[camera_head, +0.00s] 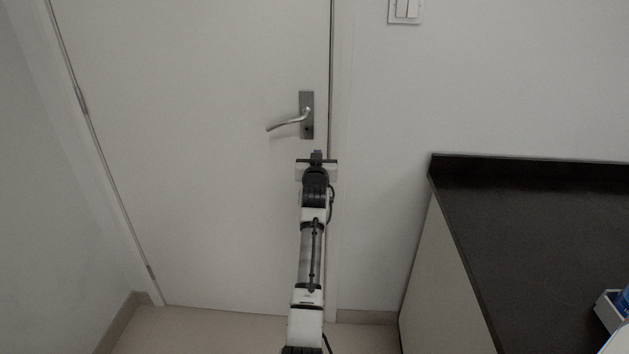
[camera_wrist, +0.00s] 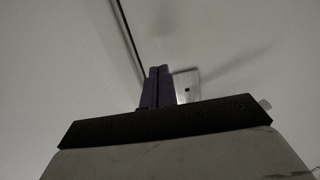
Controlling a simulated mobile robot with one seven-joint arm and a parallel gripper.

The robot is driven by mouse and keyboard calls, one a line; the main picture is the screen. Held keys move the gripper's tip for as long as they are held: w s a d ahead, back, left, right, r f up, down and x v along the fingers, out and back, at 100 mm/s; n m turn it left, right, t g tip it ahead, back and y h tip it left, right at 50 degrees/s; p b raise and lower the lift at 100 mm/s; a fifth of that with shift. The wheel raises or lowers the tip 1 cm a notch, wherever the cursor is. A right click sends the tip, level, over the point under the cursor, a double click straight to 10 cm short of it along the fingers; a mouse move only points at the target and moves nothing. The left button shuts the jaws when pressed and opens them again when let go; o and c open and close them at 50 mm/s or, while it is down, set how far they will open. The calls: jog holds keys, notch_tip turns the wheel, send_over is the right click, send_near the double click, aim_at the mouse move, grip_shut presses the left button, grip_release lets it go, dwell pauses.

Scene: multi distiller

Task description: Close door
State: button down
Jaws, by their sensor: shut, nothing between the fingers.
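The white door (camera_head: 200,180) fills the left and middle of the head view. Its face looks about flush with the frame, with a thin dark line along its right edge. A silver lever handle (camera_head: 290,123) sits on a metal plate near that edge. My gripper (camera_head: 317,154) is shut and empty just below the handle plate, close to the door's right edge. I cannot tell whether it touches the door. In the wrist view my shut fingers (camera_wrist: 158,86) point at the door (camera_wrist: 225,40), beside the handle plate (camera_wrist: 187,86) and the dark gap line.
A dark countertop (camera_head: 520,235) on a pale cabinet (camera_head: 440,285) stands to the right. A small blue and white item (camera_head: 612,308) lies at its right edge. A light switch (camera_head: 405,10) is on the wall above. Pale floor (camera_head: 210,332) shows below the door.

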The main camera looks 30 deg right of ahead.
jog(key=b+v, duration=0.1)
jog(key=v, duration=1)
jog(key=shift+w+a+f+b, duration=0.2)
jog(key=shift+a+b, duration=0.15)
jog(key=shift+b, duration=0.05)
